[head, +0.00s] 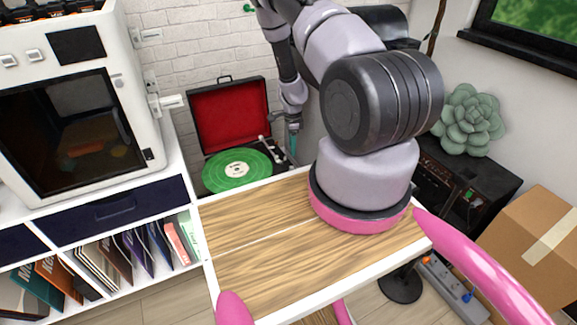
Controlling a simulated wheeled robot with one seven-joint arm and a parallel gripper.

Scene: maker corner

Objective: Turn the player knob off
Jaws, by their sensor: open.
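The record player (240,150) stands behind my wooden top, its red-lined lid (230,113) raised. A green record (237,169) lies on its platter, and the tonearm (267,148) is at the record's right side. My gripper (293,124) points down over or beside the player's right end. It looks empty, and its fingers are small and partly hidden. I cannot make out the player knob or its setting. The player's front right is partly covered by my arm and my wooden top.
A white 3D printer (133,75) stands on a white shelf unit (185,178) at left. A black speaker-like box (468,175) with a succulent (467,120) stands at right, near a cardboard box (535,235) and a power strip (452,285). A brick wall is behind.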

